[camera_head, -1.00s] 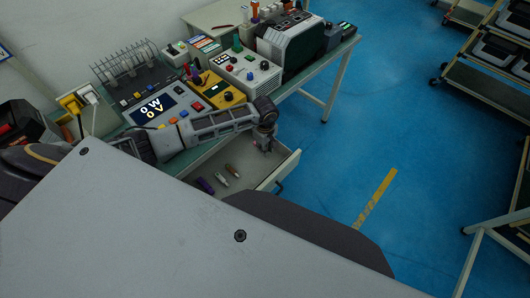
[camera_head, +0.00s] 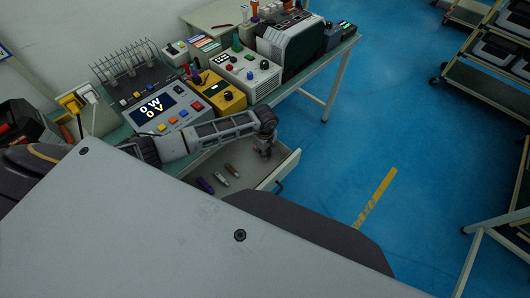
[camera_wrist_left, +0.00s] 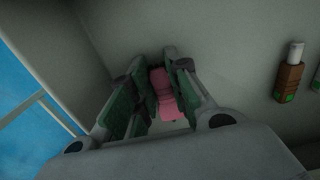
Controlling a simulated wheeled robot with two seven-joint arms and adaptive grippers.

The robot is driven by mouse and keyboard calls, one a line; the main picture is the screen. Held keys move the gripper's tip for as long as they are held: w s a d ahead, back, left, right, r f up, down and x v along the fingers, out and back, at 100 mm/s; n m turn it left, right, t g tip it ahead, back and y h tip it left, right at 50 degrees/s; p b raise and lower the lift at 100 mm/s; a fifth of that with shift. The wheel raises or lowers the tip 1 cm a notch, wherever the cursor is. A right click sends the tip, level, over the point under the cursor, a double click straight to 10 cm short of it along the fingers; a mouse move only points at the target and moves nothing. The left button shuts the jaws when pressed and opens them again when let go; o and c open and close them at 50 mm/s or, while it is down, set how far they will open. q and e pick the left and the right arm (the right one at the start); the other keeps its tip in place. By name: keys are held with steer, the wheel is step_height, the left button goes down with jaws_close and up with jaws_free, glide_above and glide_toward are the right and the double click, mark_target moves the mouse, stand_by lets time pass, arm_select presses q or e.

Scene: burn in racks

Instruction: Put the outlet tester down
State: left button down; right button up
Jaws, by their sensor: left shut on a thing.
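My left gripper (camera_head: 264,150) points down into the open drawer (camera_head: 250,184), near its far right corner. In the left wrist view, my left gripper (camera_wrist_left: 158,100) is shut on a small pink object (camera_wrist_left: 163,95), which I take to be the outlet tester. Its lower end is close to the drawer floor, but I cannot tell whether it touches. The fingers and the arm hide it in the head view. My right gripper is not in view.
In the drawer lie a purple stick (camera_head: 205,185), a pale one (camera_head: 221,178) and a brown one (camera_head: 232,170); the brown one also shows in the left wrist view (camera_wrist_left: 289,82). Above, the bench holds a meter (camera_head: 160,106), a yellow box (camera_head: 222,93) and other instruments.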

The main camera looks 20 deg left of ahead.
arm_select(q)
steer(key=c, duration=1.7)
jaws_free()
steer(key=shift+c, duration=0.2)
steer(key=o, duration=0.4)
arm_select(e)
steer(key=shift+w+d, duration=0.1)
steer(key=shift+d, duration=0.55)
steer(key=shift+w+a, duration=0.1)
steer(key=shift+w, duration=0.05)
arm_select(q)
steer(key=shift+r, duration=0.35)
step_height(320, 180, up, 12)
steer(key=shift+f, duration=0.25)
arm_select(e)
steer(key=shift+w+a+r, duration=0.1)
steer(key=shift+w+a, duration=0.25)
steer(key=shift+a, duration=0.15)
